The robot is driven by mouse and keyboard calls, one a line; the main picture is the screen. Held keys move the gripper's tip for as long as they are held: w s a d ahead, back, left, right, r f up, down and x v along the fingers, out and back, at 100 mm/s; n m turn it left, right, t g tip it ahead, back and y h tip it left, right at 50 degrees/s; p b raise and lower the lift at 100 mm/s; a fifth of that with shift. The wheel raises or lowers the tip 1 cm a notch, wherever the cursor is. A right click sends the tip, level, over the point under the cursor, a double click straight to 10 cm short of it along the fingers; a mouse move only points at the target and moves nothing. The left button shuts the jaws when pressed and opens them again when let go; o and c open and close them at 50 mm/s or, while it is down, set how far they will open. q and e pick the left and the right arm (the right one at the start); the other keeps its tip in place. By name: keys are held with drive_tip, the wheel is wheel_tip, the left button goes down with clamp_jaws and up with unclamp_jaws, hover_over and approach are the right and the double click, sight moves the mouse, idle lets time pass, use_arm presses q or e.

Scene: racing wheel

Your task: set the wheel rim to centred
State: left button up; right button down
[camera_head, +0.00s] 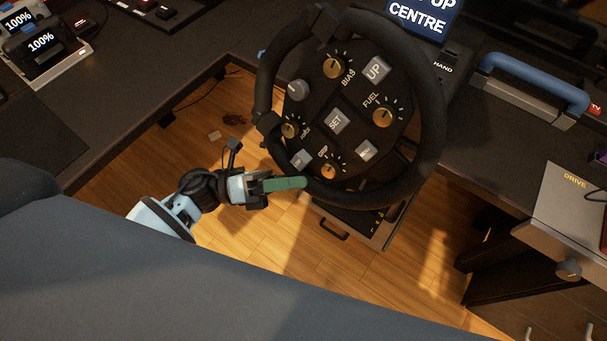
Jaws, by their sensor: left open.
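The wheel rim (434,110) is a thick black ring around a dark hub with knobs and grey buttons. The labels on the hub, such as the SET button (336,121), lean counter-clockwise, while the text on the screen (420,18) behind leans clockwise. The screen's visible words are "UP" and "CENTRE". My left gripper (287,184) is open, with its green finger pointing right at the lower left of the rim. The finger overlaps the rim's edge in the picture; I cannot tell whether they touch. My right gripper is not in view.
A blue-handled item (535,82) stands on the dark desk at right. A grey unit marked DRIVE (575,200) is at the right edge. Devices reading 100% (42,42) sit at upper left. Below the wheel is a dark drawer-like box (345,222) above open wooden floor.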

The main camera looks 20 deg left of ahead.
use_arm(q)
drive_tip(key=shift+x, duration=0.9)
drive_tip(key=shift+f, duration=0.1)
clamp_jaws()
